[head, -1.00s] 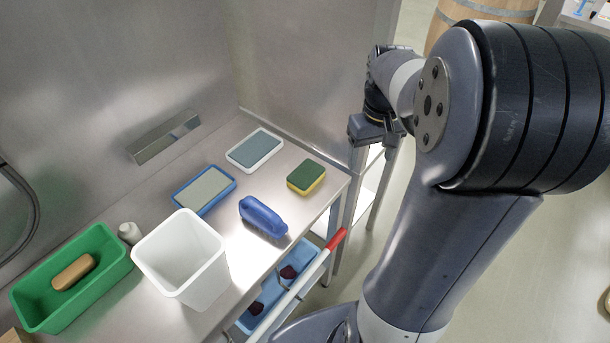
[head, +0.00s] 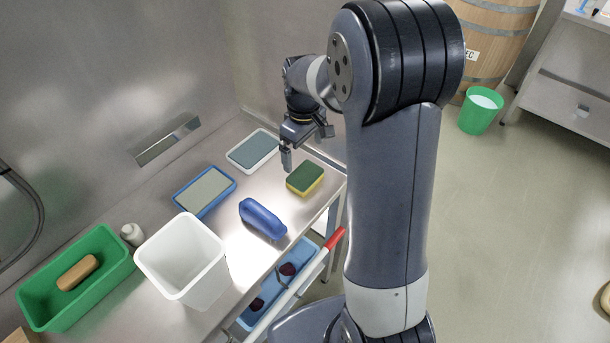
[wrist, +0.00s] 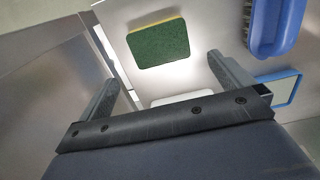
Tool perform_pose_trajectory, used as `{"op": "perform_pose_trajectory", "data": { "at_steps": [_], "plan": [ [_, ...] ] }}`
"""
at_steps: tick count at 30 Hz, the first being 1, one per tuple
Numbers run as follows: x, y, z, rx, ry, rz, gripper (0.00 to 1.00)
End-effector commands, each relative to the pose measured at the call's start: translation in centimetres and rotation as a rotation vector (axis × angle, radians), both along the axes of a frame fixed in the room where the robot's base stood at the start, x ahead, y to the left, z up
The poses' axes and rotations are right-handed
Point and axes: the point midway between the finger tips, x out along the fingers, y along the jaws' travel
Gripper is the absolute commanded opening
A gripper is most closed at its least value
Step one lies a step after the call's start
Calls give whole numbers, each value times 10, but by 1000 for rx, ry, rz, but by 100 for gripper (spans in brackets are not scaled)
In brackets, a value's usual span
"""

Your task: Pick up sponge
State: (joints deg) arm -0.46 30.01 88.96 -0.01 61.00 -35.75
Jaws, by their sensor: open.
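The sponge (head: 305,178), green on top and yellow below, lies flat near the right end of the steel table. It also shows in the wrist view (wrist: 159,44), beyond the fingers and roughly midway between them. My gripper (head: 304,148) hangs above the table, a little behind the sponge and clear of it. In the wrist view my gripper (wrist: 166,88) has its two fingers wide apart with nothing between them.
A blue brush (head: 262,218) lies left of the sponge. A white-rimmed tray (head: 275,146) and a blue-rimmed tray (head: 231,185) lie behind. A white bin (head: 182,262) and green tub (head: 38,312) stand further left. The steel wall (head: 90,80) rises behind the table.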

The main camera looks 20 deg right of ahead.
Motion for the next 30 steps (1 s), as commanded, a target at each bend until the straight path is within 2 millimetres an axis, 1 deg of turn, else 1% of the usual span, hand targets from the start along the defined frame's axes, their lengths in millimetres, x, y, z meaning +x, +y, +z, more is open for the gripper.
{"op": "perform_pose_trajectory", "data": {
  "at_steps": [1, 3, 11, 18, 22, 28, 29, 30],
  "plan": [
    [-1, 0, -10, 0, 6, -1, 100],
    [-1, -1, -19, 0, 4, -2, 100],
    [-2, -1, -40, 0, 5, -3, 100],
    [-4, -3, -74, 0, 4, -4, 100],
    [-4, -3, -82, 0, 1, -4, 100],
    [-4, -3, -83, 0, 0, -4, 100],
    [-4, -3, -83, 0, 0, -4, 99],
    [-4, -3, -83, 0, 0, -4, 96]
  ]
}}
